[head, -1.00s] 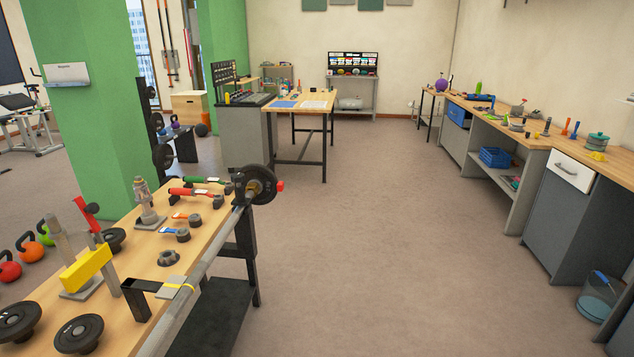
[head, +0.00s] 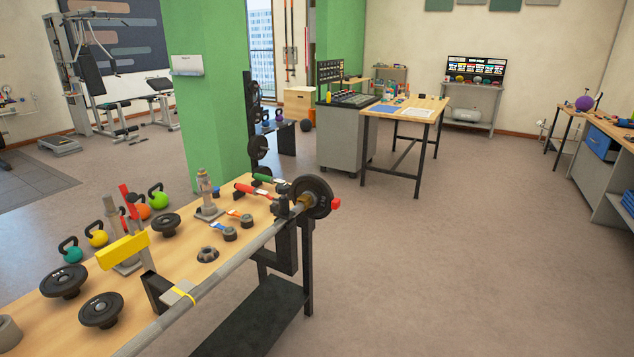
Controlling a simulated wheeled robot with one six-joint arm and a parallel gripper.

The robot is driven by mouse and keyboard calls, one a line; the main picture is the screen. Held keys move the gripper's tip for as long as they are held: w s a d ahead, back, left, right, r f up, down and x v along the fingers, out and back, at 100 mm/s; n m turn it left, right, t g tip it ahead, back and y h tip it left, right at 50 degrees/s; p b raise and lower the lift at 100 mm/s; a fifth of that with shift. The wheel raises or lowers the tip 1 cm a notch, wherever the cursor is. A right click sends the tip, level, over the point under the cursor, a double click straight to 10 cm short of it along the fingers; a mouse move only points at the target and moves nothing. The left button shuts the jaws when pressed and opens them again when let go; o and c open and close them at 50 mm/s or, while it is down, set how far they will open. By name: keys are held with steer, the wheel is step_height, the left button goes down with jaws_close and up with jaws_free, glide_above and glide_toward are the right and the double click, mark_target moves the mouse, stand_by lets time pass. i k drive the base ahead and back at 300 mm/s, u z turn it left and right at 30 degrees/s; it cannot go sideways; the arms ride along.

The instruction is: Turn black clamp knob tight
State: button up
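A long grey bar (head: 215,278) runs along the right edge of a wooden workbench (head: 60,318). At its far end are a black weight plate (head: 318,197) and a red tip (head: 336,204). A dark clamp-like piece (head: 282,207) sits by the bar just left of the plate. A dark lobed piece (head: 208,254) lies on the bench top; I cannot tell whether it is a knob. Two dark round pieces with blue and orange levers (head: 230,234) lie beyond it. The black clamp knob cannot be made out for certain. My gripper is in no view.
The bench also carries black plates (head: 65,281), a yellow block on a stand (head: 122,250) and a grey upright fitting (head: 207,197). A green pillar (head: 205,110) stands behind it. The floor (head: 450,270) to the right is clear.

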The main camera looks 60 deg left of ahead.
mark_target(283, 189)
steer(key=u, duration=0.15)
steer(key=i, duration=0.85)
steer(key=u, duration=1.35)
steer(key=i, duration=0.8)
steer(key=u, duration=0.85)
